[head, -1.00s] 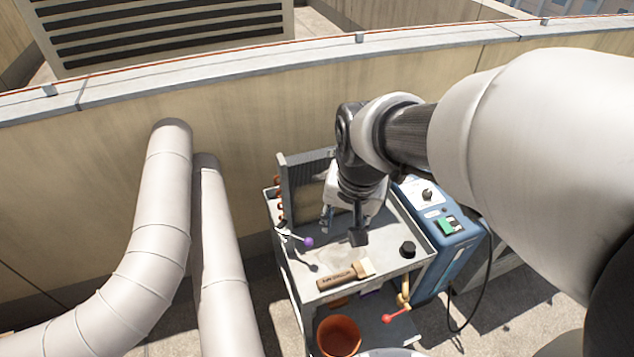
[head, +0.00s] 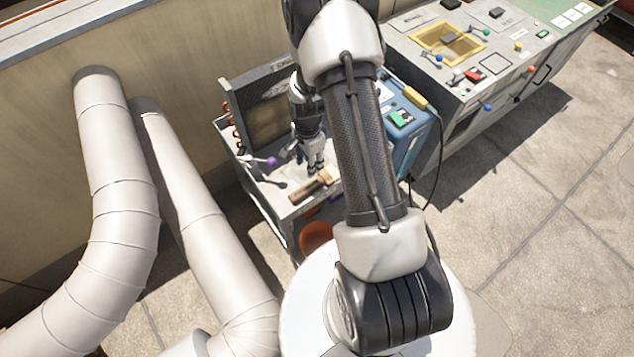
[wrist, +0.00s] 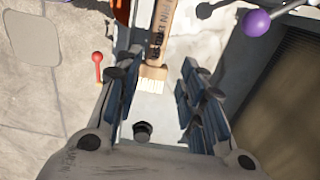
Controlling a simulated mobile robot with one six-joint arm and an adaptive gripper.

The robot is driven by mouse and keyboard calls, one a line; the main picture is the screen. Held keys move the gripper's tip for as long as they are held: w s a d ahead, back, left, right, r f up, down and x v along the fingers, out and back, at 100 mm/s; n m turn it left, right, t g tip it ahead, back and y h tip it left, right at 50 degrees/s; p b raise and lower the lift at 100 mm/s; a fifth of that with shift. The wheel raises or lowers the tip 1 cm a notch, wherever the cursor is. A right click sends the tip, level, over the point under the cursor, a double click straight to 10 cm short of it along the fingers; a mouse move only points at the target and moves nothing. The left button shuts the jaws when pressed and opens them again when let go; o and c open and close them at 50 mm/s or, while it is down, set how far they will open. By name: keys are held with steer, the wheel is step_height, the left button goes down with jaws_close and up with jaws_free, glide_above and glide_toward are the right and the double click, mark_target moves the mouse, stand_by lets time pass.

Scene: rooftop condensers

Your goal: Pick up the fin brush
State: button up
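The fin brush (head: 308,190) lies on the grey cart top (head: 281,202), with a wooden handle and pale bristles. In the head view its right end is partly covered by my arm. In the wrist view the fin brush (wrist: 163,40) shows lettering on its handle, and its bristles point toward my gripper. My gripper (head: 316,167) points down above the cart, just behind the brush. In the wrist view my gripper (wrist: 158,75) has its fingers spread apart, with the bristle end showing between them. Nothing is held. I cannot tell the exact height above the brush.
A finned coil (head: 262,105) stands at the cart's back. A purple-knobbed lever (head: 270,160) is left of my gripper. A black knob (wrist: 142,130) is on the cart. A blue machine (head: 403,125) stands to the right, an orange bucket (head: 316,236) below. Large pipes (head: 115,150) are left.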

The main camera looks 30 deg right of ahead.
steer(key=b, duration=0.2)
glide_above(308, 187)
steer(key=f, duration=0.5)
steer(key=d+f, duration=0.1)
steer(key=f, duration=0.1)
steer(key=shift+w+f, duration=0.25)
steer(key=shift+f, duration=0.1)
steer(key=shift+s+a+f+b, duration=0.15)
steer(key=shift+f+b, duration=0.25)
steer(key=shift+f, duration=0.5)
steer(key=shift+a+f+b, duration=0.2)
steer(key=shift+f+b, duration=0.2)
steer(key=shift+f, duration=0.55)
steer(key=shift+s+a+f+b, duration=0.15)
steer(key=shift+f+b, duration=0.25)
steer(key=shift+f, duration=0.5)
steer(key=shift+w+r, duration=0.1)
steer(key=shift+c, duration=0.6)
steer(key=c, duration=0.7)
steer(key=shift+r, duration=0.1)
step_height(308, 187, up, 20)
steer(key=p, duration=0.6)
